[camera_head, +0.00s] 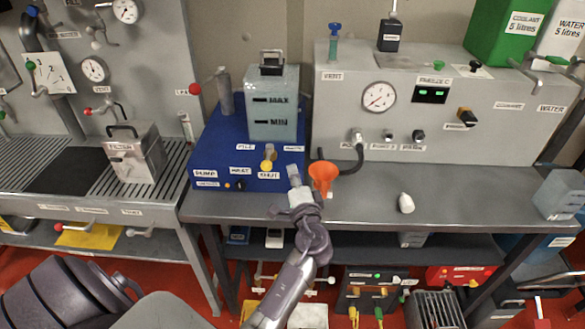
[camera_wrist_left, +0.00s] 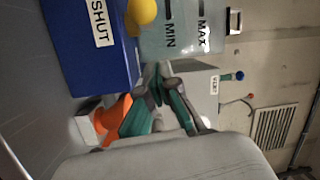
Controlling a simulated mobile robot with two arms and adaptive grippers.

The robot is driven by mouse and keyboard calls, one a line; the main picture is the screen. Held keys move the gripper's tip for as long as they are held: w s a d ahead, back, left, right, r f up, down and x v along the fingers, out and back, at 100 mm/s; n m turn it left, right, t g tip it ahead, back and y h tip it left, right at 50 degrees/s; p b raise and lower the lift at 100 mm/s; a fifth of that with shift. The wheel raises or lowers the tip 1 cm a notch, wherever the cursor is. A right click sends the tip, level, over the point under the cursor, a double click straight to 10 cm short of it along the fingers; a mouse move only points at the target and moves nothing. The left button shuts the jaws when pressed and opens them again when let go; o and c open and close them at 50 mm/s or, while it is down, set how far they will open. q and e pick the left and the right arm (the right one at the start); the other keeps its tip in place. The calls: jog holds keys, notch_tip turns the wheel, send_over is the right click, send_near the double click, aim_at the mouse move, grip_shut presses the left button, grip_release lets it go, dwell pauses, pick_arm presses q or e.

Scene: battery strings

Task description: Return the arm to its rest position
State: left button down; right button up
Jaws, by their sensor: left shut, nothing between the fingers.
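My left arm reaches up from the bottom middle of the head view. Its gripper (camera_head: 294,174) is over the front edge of the bench, in front of the blue pump unit (camera_head: 212,150) and just left of the orange funnel (camera_head: 322,176). In the left wrist view the fingers (camera_wrist_left: 160,85) are together with nothing between them. The blue unit (camera_wrist_left: 80,50), its yellow knob (camera_wrist_left: 145,12) and the grey MIN/MAX tank (camera_wrist_left: 185,45) appear beyond them. The orange funnel (camera_wrist_left: 112,118) is partly hidden behind the fingers. My right gripper is in neither view.
A white rounded object (camera_head: 406,203) lies on the grey bench (camera_head: 455,205) to the right. A black hose (camera_head: 352,160) curves near the funnel. A grey control box (camera_head: 440,135) stands at the back. Bench space right of the funnel is mostly clear. Boxes fill the lower shelf.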

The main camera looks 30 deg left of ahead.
pick_arm(q)
jog(key=s+d+f+n+g+h+b, duration=0.15)
jog(key=s+f+n+g+h, duration=0.35)
jog(key=s+f, duration=0.7)
jog(key=s+d+f+g+h, duration=0.2)
jog(key=s+d+h, duration=0.2)
jog(key=s+d, duration=0.4)
jog(key=s+d+f+g+h, duration=0.15)
jog(key=s+d+h, duration=0.35)
jog(key=s, duration=0.5)
notch_tip(320, 180, down, 26)
jog(key=s+g, duration=0.1)
jog(key=g, duration=0.1)
jog(key=s+a+f+g, duration=0.1)
jog(key=s+a+f, duration=0.1)
jog(key=s+f, duration=1.4)
jog(key=shift+s+a+m, duration=0.25)
jog(key=shift+a+m, duration=0.1)
jog(key=shift+m, duration=0.05)
